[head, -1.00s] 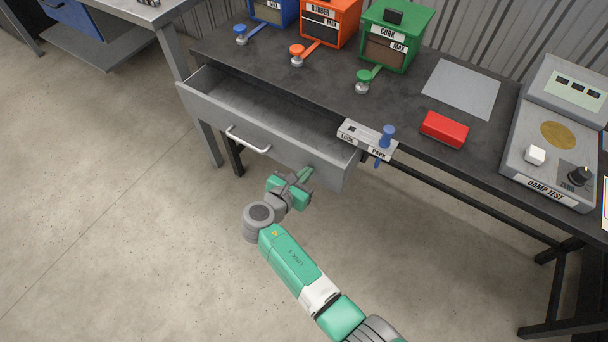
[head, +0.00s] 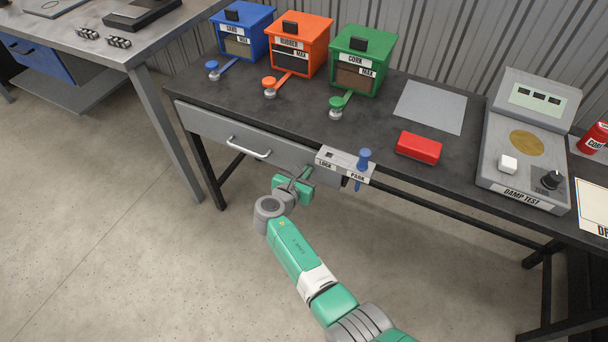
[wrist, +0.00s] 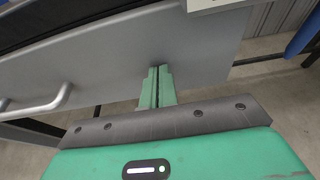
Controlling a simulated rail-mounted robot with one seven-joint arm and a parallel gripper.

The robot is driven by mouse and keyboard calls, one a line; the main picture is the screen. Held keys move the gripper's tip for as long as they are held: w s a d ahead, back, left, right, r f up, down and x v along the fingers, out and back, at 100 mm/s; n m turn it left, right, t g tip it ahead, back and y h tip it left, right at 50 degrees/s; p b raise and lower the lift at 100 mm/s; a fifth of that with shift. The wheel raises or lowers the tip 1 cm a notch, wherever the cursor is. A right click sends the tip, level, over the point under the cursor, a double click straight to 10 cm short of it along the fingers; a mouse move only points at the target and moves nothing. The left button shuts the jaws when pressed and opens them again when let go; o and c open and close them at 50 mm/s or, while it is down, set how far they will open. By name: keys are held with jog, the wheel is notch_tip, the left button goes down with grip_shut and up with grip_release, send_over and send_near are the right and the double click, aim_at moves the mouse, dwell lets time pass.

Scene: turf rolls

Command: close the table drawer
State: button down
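The grey table drawer (head: 215,133) sits under the dark table top in the head view, its front close to the table edge and its inside hidden. I cannot tell whether a small gap is left. Its bar handle (head: 248,148) is left of my gripper and also shows in the wrist view (wrist: 45,106). My gripper (head: 303,174) is at the right part of the drawer front. In the wrist view its two green fingers (wrist: 157,72) are together, with nothing between them, their tips at the grey front (wrist: 120,60); they seem to touch it.
A LOCK/PARK plate (head: 345,166) with a blue pin (head: 364,160) is on the table edge just right of my gripper. Blue, orange and green boxes (head: 362,60), a red block (head: 418,148) and a damp tester (head: 525,145) stand on the table. The floor in front is clear.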

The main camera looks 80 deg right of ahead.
jog(key=f+p+v, duration=0.1)
jog(key=p+v, duration=0.5)
jog(key=v, duration=0.7)
jog(key=shift+w+a+p, duration=0.2)
jog(key=shift+a+p, duration=0.2)
jog(key=shift+a, duration=0.15)
